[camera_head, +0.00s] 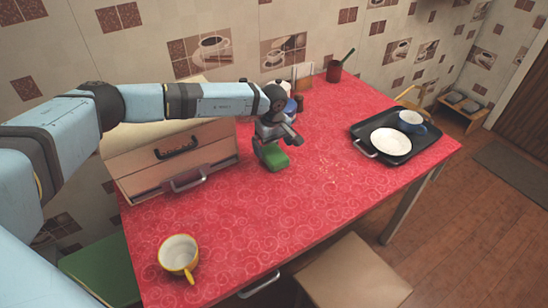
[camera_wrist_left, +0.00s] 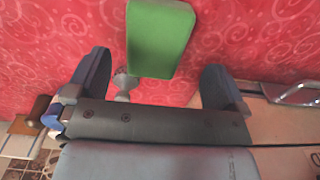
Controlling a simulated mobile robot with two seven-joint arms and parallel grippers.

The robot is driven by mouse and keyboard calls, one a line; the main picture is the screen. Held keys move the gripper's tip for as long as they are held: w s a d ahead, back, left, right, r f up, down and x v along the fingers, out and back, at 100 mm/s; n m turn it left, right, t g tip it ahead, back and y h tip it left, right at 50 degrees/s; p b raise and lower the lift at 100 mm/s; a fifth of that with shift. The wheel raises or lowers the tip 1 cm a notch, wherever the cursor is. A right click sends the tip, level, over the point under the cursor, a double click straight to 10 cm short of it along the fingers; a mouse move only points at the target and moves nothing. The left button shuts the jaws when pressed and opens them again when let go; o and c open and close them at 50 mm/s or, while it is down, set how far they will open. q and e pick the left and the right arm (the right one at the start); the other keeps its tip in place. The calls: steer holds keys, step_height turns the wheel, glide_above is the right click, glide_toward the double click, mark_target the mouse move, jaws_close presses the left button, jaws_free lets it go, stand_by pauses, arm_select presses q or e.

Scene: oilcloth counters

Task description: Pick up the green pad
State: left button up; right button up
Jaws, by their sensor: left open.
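The green pad (camera_head: 273,156) lies on the red counter beside the wooden drawer box, partly hidden by my left gripper in the head view. In the left wrist view the green pad (camera_wrist_left: 160,38) is a rounded green block just beyond the gap between the fingers. My left gripper (camera_head: 279,142) is above and close to the pad. Its two dark fingers (camera_wrist_left: 152,82) are spread apart with nothing between them that I can see held. I cannot tell whether a finger touches the pad. My right gripper is not in view.
The drawer box (camera_head: 172,156) with metal handles stands left of the pad. A black tray (camera_head: 367,150) holds a white plate (camera_head: 391,142) and a blue mug (camera_head: 410,122) at right. A yellow-white cup (camera_head: 178,252) stands front left. The counter's front middle is clear.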

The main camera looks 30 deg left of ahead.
mark_target(274, 153)
arm_select(q)
steer(key=f, duration=0.4)
steer(key=shift+w+f, duration=0.3)
steer(key=shift+f, duration=0.05)
steer(key=shift+c, duration=0.2)
steer(key=c, duration=1)
steer(key=shift+r, duration=0.2)
step_height(274, 153, up, 20)
steer(key=shift+f+p, duration=0.15)
steer(key=shift+p, duration=0.25)
